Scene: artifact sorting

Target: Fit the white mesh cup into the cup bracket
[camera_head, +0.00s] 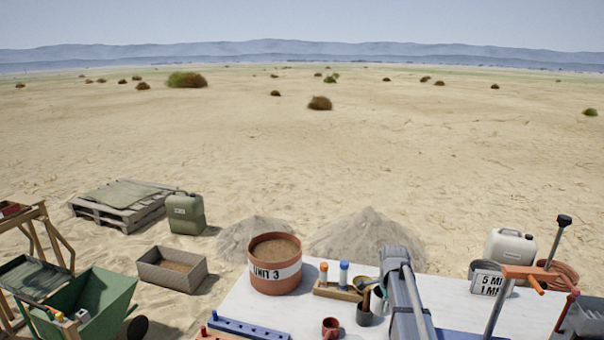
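I cannot pick out the white mesh cup in this view. I cannot identify the cup bracket with certainty either. A label plate (489,283) marked "5 M" and "1 M" stands on the right of the white table (455,312), with a dark round container (484,266) behind it. Beside it is an orange bar frame (530,273) with metal legs. My grey arm rises over the table's middle and hides part of it. My gripper does not show.
A terracotta pot of soil (275,280), a wooden block with capped tubes (338,292), a red mug (330,327) and a blue rack (248,329) occupy the table's left. A white jerrycan (510,248) stands behind at right. A grey basket (588,318) sits at the right edge.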

